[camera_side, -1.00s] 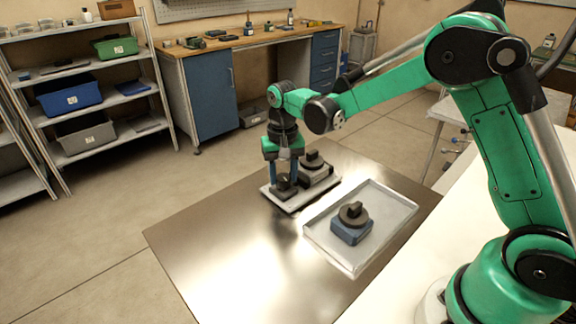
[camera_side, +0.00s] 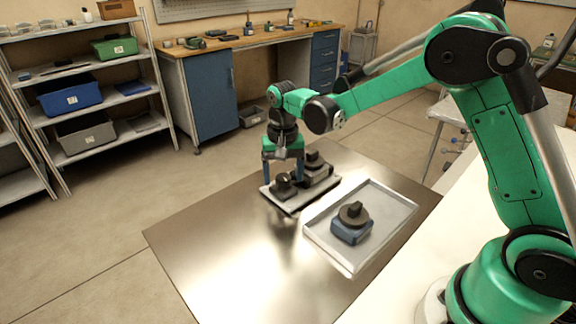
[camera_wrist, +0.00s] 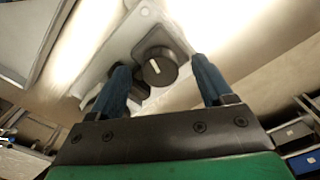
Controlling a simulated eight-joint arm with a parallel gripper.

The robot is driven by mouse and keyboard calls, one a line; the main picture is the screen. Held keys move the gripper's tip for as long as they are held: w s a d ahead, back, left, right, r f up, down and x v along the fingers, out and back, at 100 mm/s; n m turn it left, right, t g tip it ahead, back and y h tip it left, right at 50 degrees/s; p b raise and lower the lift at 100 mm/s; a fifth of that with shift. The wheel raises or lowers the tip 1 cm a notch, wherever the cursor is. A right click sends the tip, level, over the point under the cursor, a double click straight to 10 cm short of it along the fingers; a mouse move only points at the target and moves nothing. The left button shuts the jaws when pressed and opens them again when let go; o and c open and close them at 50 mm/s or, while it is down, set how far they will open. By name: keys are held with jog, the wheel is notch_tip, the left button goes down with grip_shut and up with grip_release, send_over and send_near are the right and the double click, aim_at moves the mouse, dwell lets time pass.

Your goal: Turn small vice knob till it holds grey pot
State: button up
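The small vice's dark round knob (camera_side: 283,184) stands on a light grey base plate (camera_side: 292,207). In the wrist view the knob (camera_wrist: 160,68) shows a pale line across its top. My gripper (camera_side: 284,178) is open, its blue fingers apart on either side of the knob; the wrist view shows gaps between the fingers (camera_wrist: 160,66) and the knob.
A shallow light tray (camera_side: 398,207) stands to the right of the plate, holding a blue-based piece (camera_side: 350,230) with a dark knob. The shiny metal table (camera_side: 225,245) is clear in front and to the left. Shelves and a workbench (camera_side: 262,42) stand well behind.

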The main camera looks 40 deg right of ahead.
aim_at(284, 177)
jog(key=shift+r, duration=2.85)
jog(key=shift+s+r, duration=0.25)
jog(key=shift+r, duration=0.05)
jog(key=s+r+n+t, duration=0.2)
jog(key=s+n+t, duration=0.1)
jog(key=s, duration=0.3)
jog(key=s+a+r+n+t, duration=0.1)
jog(key=s+n+t, duration=0.2)
jog(key=s, duration=0.4)
jog(key=shift+r+n+t, duration=0.4)
jog(key=shift+t, duration=0.2)
